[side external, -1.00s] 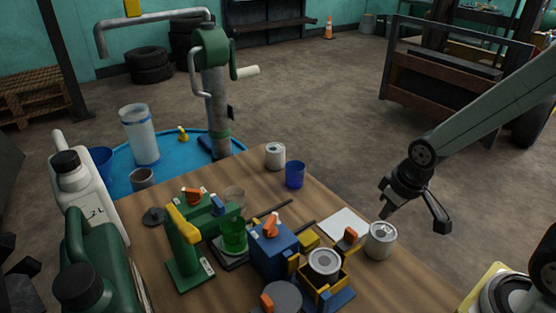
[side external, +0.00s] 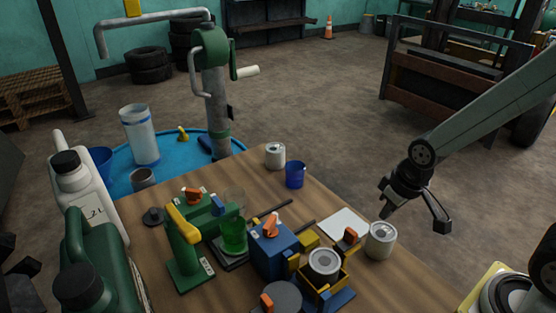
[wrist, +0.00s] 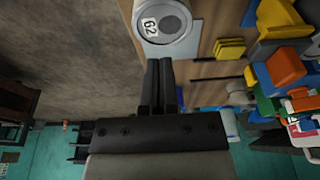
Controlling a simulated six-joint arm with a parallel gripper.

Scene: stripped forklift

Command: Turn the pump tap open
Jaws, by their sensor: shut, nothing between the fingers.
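My gripper (side external: 386,211) hangs at the right edge of the wooden table, its fingers close together and empty in the wrist view (wrist: 160,75). It is beside a light metal can (side external: 380,241), which shows a number label in the wrist view (wrist: 167,21). I cannot tell which handle is the pump tap. A green stand (side external: 188,268) on the table carries a yellow lever (side external: 183,224) and an orange knob (side external: 193,196). A blue box (side external: 271,252) next to it has another orange knob (side external: 270,228). My gripper is well apart from all of these.
A green hand-cranked pump (side external: 211,52) stands on a blue drum (side external: 118,180) behind the table. A blue cup (side external: 295,175), another can (side external: 275,155) and a white pad (side external: 344,223) are on the table. Jugs crowd the left.

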